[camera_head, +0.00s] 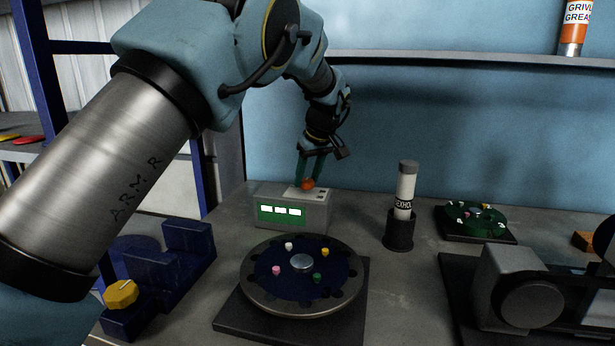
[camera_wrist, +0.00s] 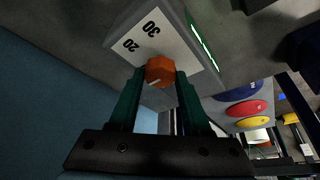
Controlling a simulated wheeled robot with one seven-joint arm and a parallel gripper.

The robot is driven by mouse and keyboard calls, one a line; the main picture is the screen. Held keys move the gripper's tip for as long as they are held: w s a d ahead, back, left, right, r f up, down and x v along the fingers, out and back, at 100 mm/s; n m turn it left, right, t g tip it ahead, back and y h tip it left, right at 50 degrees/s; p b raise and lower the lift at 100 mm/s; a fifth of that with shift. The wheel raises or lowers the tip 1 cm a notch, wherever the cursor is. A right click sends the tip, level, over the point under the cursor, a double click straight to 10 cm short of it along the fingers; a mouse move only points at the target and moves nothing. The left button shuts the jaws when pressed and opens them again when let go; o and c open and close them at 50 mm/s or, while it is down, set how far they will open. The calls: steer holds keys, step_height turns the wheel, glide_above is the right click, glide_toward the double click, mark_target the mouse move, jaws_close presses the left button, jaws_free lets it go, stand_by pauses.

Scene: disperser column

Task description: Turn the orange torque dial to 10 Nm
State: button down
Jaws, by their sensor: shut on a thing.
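The orange torque dial (camera_head: 307,183) sits on top of a grey box (camera_head: 312,212) with a green display panel on its front. My gripper (camera_head: 311,176) reaches down from above and its fingers are at the dial. In the wrist view the dial (camera_wrist: 160,70) is between the two green fingers of my gripper (camera_wrist: 160,80), which are shut on it. A pale line shows on the dial. The white scale plate (camera_wrist: 152,42) shows the marks 20 and 30; the rest of the scale is hidden by the dial and fingers.
A round carousel (camera_head: 301,285) with small coloured pegs stands in front of the box. A white cylinder (camera_head: 405,190) in a dark holder stands to the right. A blue fixture with a yellow knob (camera_head: 121,293) is at left. A green disc (camera_head: 471,217) lies at back right.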

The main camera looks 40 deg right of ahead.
steer(key=shift+c, duration=1.8)
jaws_free()
steer(key=d+b+v, duration=0.1)
steer(key=b+v, duration=0.1)
steer(key=v, duration=0.8)
steer(key=shift+a+r, duration=0.4)
steer(key=shift+a, duration=0.05)
steer(key=shift+s, duration=0.1)
